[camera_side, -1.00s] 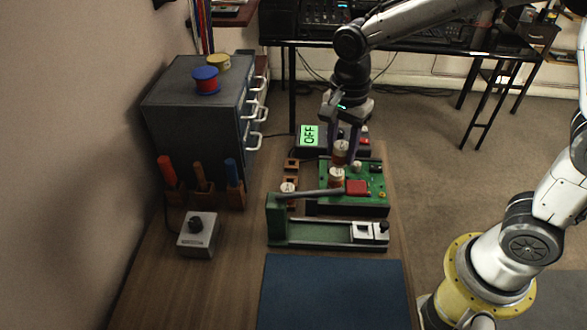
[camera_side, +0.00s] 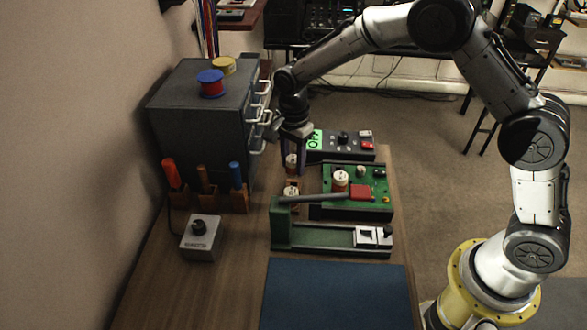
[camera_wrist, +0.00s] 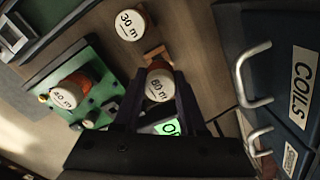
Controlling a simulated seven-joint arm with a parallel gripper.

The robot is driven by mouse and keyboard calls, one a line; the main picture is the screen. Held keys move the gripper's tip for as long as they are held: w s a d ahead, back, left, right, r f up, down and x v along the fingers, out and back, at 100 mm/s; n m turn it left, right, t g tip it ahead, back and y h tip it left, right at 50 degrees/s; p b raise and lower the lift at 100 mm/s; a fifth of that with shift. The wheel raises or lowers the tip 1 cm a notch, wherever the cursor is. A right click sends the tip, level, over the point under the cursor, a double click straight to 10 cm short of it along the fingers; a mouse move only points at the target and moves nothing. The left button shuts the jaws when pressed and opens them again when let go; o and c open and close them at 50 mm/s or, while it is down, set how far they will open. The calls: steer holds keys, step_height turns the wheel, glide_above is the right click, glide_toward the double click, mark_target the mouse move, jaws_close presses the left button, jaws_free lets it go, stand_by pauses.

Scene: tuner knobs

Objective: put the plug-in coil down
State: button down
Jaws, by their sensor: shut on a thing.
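My gripper (camera_side: 292,158) is shut on a white-topped, copper-brown plug-in coil (camera_side: 291,163), over the wooden holders left of the green board. In the wrist view the coil (camera_wrist: 160,87) sits between my fingers (camera_wrist: 158,100), its label reading like "60 m" or "80 m". A wooden holder (camera_wrist: 156,53) shows just beyond it; whether the coil touches a holder I cannot tell. A "30 m" coil (camera_wrist: 130,24) stands nearer the side camera, also in the side view (camera_side: 291,192). Another coil (camera_side: 340,176) stands on the green board (camera_side: 324,190), labelled like "40 m" (camera_wrist: 66,97).
A green fixture with a grey lever (camera_side: 320,240) stands in front of the board. A control box (camera_side: 355,148) with a green display is behind my gripper. A dark drawer cabinet (camera_side: 200,110) and tool rack (camera_side: 208,200) stand left. A blue mat (camera_side: 335,290) lies clear in front.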

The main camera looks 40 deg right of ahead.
mark_target(293, 173)
steer(key=shift+s+f, duration=0.1)
steer(key=shift+f, duration=1.2)
steer(key=shift+f, duration=0.55)
steer(key=shift+c, duration=2.3)
jaws_free()
